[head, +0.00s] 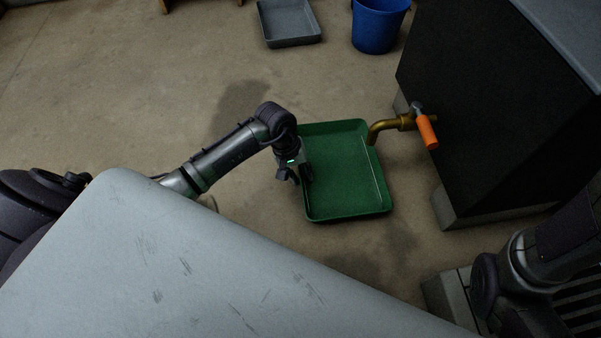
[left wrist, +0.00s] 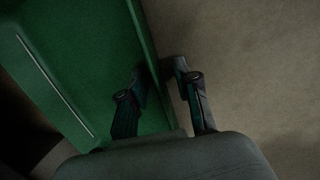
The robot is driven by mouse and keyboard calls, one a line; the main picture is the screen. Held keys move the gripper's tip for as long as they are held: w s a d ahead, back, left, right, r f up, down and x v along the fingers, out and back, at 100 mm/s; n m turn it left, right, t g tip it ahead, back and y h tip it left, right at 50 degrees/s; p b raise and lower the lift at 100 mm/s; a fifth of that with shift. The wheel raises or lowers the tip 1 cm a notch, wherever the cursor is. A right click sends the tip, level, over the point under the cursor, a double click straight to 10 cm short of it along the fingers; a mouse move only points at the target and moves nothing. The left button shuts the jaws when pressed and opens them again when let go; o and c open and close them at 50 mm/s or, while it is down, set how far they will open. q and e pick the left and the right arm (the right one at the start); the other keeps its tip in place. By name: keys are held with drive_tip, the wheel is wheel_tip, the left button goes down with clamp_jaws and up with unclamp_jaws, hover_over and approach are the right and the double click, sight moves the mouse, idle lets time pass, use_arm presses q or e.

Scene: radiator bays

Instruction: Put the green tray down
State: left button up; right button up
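The green tray (head: 345,180) is a shallow rectangular pan and looks level on the concrete floor under the brass tap (head: 390,126). My left gripper (head: 294,176) is at the tray's left rim. In the left wrist view, the fingers of my left gripper (left wrist: 160,82) stand apart on either side of the green tray's wall (left wrist: 75,60), one inside and one outside. A gap shows between the outer finger and the wall, so the gripper looks open around the rim. Part of my right arm shows at the lower right; its gripper is out of view.
The tap has an orange handle (head: 426,131) and comes out of a dark cabinet (head: 490,110) on a pale plinth. A grey tray (head: 289,24) and a blue bucket (head: 378,25) stand at the back. Floor left of the green tray is clear. A scratched grey surface (head: 170,270) fills the front.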

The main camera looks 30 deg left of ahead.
use_arm(q)
drive_tip(key=p+v, duration=0.7)
drive_tip(key=v, duration=0.5)
drive_tip(key=shift+p, duration=0.35)
drive_tip(key=shift+d+r, duration=0.1)
drive_tip(key=shift+r, duration=0.05)
